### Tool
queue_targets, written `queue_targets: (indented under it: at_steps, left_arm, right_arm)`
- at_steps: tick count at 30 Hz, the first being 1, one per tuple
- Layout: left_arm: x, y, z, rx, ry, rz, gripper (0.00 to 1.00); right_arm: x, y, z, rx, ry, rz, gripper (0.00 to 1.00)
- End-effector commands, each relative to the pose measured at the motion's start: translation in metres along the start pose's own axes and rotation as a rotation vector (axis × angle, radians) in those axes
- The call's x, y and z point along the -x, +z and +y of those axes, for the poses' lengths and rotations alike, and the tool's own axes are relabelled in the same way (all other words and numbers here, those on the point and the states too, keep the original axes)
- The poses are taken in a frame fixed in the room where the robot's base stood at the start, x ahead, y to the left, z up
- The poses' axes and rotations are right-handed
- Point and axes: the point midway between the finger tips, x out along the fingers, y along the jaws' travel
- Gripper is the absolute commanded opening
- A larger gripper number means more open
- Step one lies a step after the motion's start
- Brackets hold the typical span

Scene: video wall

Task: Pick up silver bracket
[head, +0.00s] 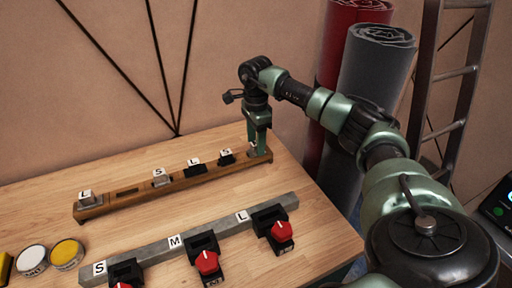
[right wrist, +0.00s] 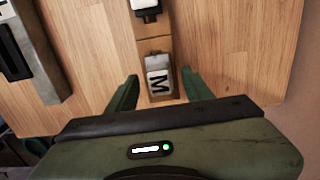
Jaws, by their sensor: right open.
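A silver bracket marked M (right wrist: 159,78) sits at the end of the wooden rack (head: 130,203). My right gripper (right wrist: 160,80) is open, with one finger on each side of this bracket, and I see gaps beside it. In the head view my right gripper (head: 258,150) points down at the rack's right end and mostly hides the M bracket. Two more silver brackets stand on the rack, one marked L (head: 87,198) at the left end and one marked S (head: 161,179). My left gripper is not in view.
Black brackets marked L (head: 196,167) and S (head: 227,157) stand on the rack between the silver ones. A grey rail (head: 140,250) marked S, M, L with red-knobbed black clamps (head: 207,263) lies in front.

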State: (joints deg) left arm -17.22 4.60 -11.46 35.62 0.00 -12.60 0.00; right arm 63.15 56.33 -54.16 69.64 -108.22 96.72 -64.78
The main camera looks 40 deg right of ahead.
Motion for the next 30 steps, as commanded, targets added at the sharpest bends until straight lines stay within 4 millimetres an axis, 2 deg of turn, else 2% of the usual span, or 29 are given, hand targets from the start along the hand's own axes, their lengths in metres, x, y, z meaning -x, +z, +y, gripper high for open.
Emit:
queue_targets:
  at_steps: [3,10,15,16,26,30]
  left_arm:
    - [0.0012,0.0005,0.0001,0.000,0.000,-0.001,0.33]
    - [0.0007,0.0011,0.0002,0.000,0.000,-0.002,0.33]
    - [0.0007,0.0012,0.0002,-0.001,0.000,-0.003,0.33]
    - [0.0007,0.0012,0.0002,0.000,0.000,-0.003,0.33]
    - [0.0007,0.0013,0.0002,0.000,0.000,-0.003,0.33]
    - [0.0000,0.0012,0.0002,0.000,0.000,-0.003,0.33]
  right_arm:
    - [-0.0093,-0.0004,0.0006,0.000,0.001,0.000,0.51]
    - [-0.0104,-0.0003,0.0002,0.000,0.000,0.000,0.51]
    - [-0.0103,-0.0003,0.0003,0.000,0.000,0.000,0.04]
    - [-0.0103,-0.0003,0.0003,0.000,0.000,0.000,0.00]
    - [-0.0086,-0.0003,0.0000,-0.001,-0.001,0.000,0.00]
    - [-0.0013,-0.0002,-0.0005,-0.001,-0.002,-0.001,0.00]
